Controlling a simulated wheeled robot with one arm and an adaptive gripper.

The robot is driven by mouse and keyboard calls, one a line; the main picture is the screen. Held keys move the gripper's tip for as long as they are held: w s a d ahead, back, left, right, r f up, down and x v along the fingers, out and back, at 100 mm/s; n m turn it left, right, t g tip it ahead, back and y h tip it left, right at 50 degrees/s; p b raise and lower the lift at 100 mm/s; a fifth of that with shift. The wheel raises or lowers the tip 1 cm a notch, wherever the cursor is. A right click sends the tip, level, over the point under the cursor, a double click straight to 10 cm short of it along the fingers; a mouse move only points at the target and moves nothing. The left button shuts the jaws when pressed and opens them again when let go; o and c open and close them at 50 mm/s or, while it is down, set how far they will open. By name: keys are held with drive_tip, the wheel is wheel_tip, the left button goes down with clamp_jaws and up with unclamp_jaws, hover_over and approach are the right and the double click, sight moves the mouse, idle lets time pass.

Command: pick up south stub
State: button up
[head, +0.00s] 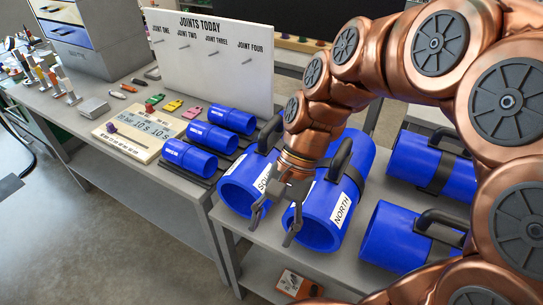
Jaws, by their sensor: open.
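The south stub (236,194) is a short blue pipe lying on the grey cart, its open end toward the front. A white label with part of its word visible and a black handle (269,133) are on its top. The north stub (318,228), a similar blue pipe with a "NORTH" label and black handle, lies just right of it. My gripper (274,229) is open and empty, pointing down in front of the gap between the two stubs. It hides part of the south label and the edges of both pipes. I cannot tell whether it touches either one.
More blue pipes with handles (390,239) lie at right, partly behind my arm. Several small blue pipes (187,158) lie on a dark rack at left. A white "JOINTS TODAY" board (214,75) stands behind. A timer panel (138,134) and coloured tags sit on the left bench.

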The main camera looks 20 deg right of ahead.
drive_tip(key=w+a+r+m+y+p, duration=0.15)
drive_tip(key=w+r+m+y, duration=0.3)
drive_tip(key=w+m, duration=0.45)
drive_tip(key=m+t+y+p, duration=0.2)
drive_tip(key=m+t+y, duration=0.55)
drive_tip(key=m, duration=1.35)
approach(277, 125)
drive_tip(key=shift+y, duration=0.4)
drive_tip(key=x, duration=0.4)
drive_tip(key=shift+f, duration=0.35)
drive_tip(key=shift+f+m, duration=0.1)
drive_tip(key=shift+m, duration=0.2)
drive_tip(key=shift+p+x, duration=0.95)
drive_tip(key=shift+x, duration=2.9)
clamp_jaws()
